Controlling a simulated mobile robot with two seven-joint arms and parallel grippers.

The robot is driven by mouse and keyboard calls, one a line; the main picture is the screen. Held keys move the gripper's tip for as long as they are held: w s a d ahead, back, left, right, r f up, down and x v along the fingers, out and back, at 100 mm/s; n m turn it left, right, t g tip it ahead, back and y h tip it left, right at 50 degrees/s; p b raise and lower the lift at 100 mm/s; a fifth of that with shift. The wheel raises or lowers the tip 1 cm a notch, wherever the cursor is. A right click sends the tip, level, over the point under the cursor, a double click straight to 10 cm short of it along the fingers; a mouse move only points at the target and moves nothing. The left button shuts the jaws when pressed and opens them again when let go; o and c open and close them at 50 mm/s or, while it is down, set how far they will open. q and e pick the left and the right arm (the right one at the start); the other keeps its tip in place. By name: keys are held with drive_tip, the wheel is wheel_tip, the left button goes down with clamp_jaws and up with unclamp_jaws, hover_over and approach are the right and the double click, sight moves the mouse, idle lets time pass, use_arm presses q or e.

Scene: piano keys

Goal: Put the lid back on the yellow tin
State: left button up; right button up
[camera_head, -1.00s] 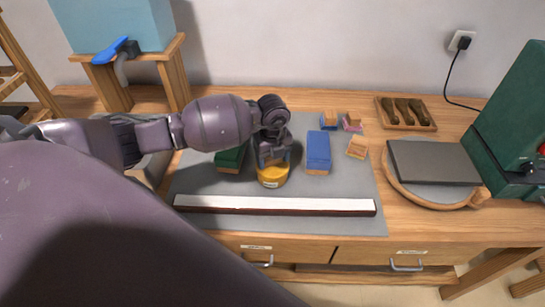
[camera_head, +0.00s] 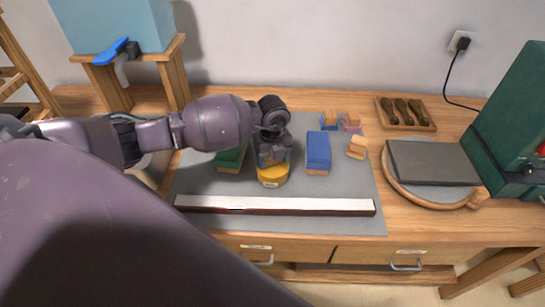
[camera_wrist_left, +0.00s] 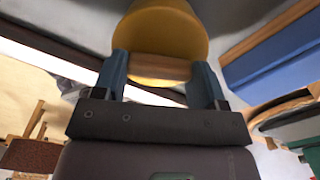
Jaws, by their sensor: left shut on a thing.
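The yellow tin (camera_head: 272,180) stands on the grey mat, with a pale label on its front. My left gripper (camera_head: 272,160) is directly above it, pointing down, and hides the back of its top. In the left wrist view the gripper (camera_wrist_left: 162,68) is shut on the wooden handle (camera_wrist_left: 160,69) of the round yellow lid (camera_wrist_left: 165,25). The lid is at the tin's top; I cannot tell whether it is fully seated or slightly above the rim. My right gripper is not in view.
A green block (camera_head: 230,160) is close left of the tin and a blue block (camera_head: 318,150) is to its right. A long white bar (camera_head: 275,205) lies in front. Small wooden pieces (camera_head: 356,148) sit further right. The grey mat (camera_head: 345,190) has free room at right.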

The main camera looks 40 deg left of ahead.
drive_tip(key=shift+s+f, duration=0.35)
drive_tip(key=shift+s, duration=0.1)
use_arm(q)
drive_tip(key=shift+f, duration=0.1)
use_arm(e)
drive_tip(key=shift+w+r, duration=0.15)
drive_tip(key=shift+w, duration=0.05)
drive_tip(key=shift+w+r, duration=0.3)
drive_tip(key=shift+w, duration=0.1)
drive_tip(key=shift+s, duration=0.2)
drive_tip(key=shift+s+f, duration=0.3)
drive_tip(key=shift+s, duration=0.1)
